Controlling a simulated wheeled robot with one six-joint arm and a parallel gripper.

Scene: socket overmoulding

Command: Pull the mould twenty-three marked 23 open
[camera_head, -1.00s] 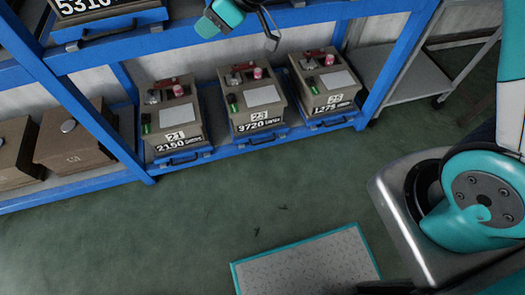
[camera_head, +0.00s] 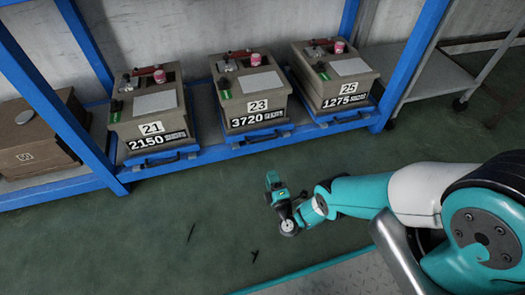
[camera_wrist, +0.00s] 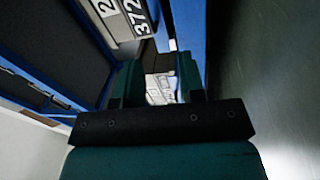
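The mould marked 23 (camera_head: 253,98) is a brown-grey box with 3720 on its front, a red clamp and a pink knob on top. It sits on a blue pull-out tray with a dark handle (camera_head: 262,138) at the front, on the lower shelf between moulds 21 and 25. My gripper (camera_head: 273,181) is low in front of the shelf, apart from the handle. In the wrist view its two teal fingers (camera_wrist: 160,84) stand apart with nothing held between them. Part of the 3720 label (camera_wrist: 128,18) shows beyond them at the upper left.
Mould 21 (camera_head: 150,110) stands to the left and mould 25 (camera_head: 338,80) to the right, each on its own blue tray. Blue rack posts (camera_head: 90,45) flank them. A grey cart (camera_head: 437,80) is at the right.

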